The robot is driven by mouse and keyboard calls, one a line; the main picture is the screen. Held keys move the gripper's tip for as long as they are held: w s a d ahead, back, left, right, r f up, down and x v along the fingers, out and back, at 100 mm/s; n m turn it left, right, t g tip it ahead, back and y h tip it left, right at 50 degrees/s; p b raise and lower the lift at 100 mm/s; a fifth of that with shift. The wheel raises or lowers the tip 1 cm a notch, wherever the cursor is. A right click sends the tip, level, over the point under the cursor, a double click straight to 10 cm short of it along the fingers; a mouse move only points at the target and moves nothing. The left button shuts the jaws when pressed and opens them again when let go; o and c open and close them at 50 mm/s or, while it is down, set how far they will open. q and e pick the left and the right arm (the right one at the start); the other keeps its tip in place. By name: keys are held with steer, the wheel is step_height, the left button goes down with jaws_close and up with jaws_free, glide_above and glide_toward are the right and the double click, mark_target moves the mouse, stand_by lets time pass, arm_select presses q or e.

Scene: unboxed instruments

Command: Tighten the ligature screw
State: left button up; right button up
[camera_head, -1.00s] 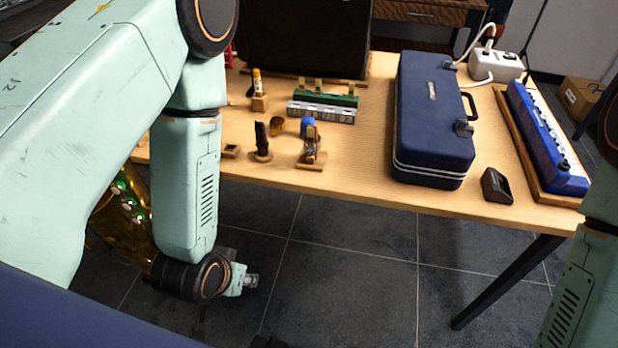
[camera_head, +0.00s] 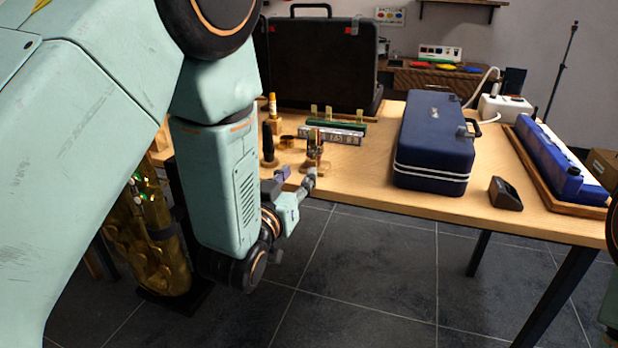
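A small metal ligature piece (camera_head: 314,146) stands upright on a small wooden base near the table's front edge, in the middle of the head view. Its screw is too small to make out. My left gripper (camera_head: 296,178) is just in front of and below it at the table edge. Its two fingertips are apart with nothing visible between them. The right fingertip overlaps the foot of the ligature's stand in the picture; I cannot tell whether they touch. My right gripper is out of view; only part of my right arm shows at the right edge.
A black mouthpiece (camera_head: 268,143) and a brass ring (camera_head: 287,142) stand left of the ligature. Harmonicas (camera_head: 332,135) lie behind. A blue case (camera_head: 432,145), a black tuner-like block (camera_head: 505,194) and a blue keyboard (camera_head: 560,165) are right. A brass saxophone (camera_head: 150,240) stands left.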

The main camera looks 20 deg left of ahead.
mark_target(310, 155)
arm_select(q)
steer(key=w+b, duration=0.1)
steer(key=w, duration=0.3)
steer(key=w+b, duration=0.1)
steer(key=w, duration=0.2)
steer(key=shift+w+a+f, duration=0.15)
steer(key=shift+w+a, duration=0.05)
steer(key=shift+w, duration=0.35)
steer(key=shift+w+d+r, duration=0.1)
steer(key=shift+r, duration=0.1)
jaws_close()
